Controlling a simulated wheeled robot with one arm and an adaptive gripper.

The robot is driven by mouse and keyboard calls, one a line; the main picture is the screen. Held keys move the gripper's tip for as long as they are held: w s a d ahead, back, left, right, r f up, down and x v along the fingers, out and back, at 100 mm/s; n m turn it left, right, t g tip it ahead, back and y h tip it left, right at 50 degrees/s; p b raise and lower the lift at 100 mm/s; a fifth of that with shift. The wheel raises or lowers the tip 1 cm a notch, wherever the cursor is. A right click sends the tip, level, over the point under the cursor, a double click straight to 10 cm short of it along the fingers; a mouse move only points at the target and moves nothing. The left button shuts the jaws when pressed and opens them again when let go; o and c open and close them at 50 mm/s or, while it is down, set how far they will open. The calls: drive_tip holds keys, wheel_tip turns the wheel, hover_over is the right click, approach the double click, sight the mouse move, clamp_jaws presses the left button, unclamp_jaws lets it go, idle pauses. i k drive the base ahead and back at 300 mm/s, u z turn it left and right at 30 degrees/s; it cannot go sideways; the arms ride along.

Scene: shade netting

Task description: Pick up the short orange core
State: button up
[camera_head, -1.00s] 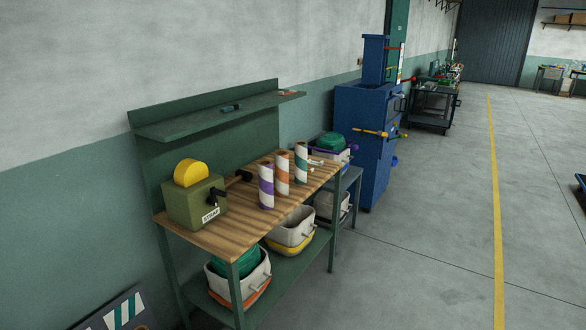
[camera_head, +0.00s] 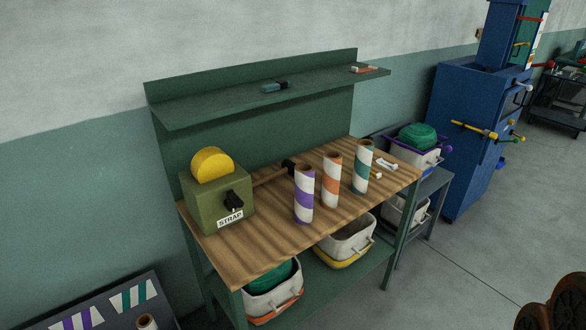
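An orange-and-white striped core (camera_head: 331,181) stands upright on the wooden top of the green workbench (camera_head: 262,247). It is between a purple-striped core (camera_head: 304,196) on its left and a teal-striped core (camera_head: 362,168) on its right. The three look about the same height. At the bottom left edge, the top of another core (camera_head: 147,321) shows by a dark board (camera_head: 105,305) with purple and teal stripes; its stripe colour and height are cut off. My gripper is not in view.
A green STRAP box (camera_head: 217,205) with a yellow disc and a dark-headed hammer (camera_head: 275,174) are on the bench. Bins (camera_head: 345,240) sit below. A blue cabinet (camera_head: 465,130) stands right. Brown rounded shapes (camera_head: 540,312), unclear, fill the lower right corner. Floor between is clear.

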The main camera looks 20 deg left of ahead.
sight(332, 163)
drive_tip(key=u, duration=1)
drive_tip(key=i, duration=0.95)
drive_tip(key=u, duration=0.95)
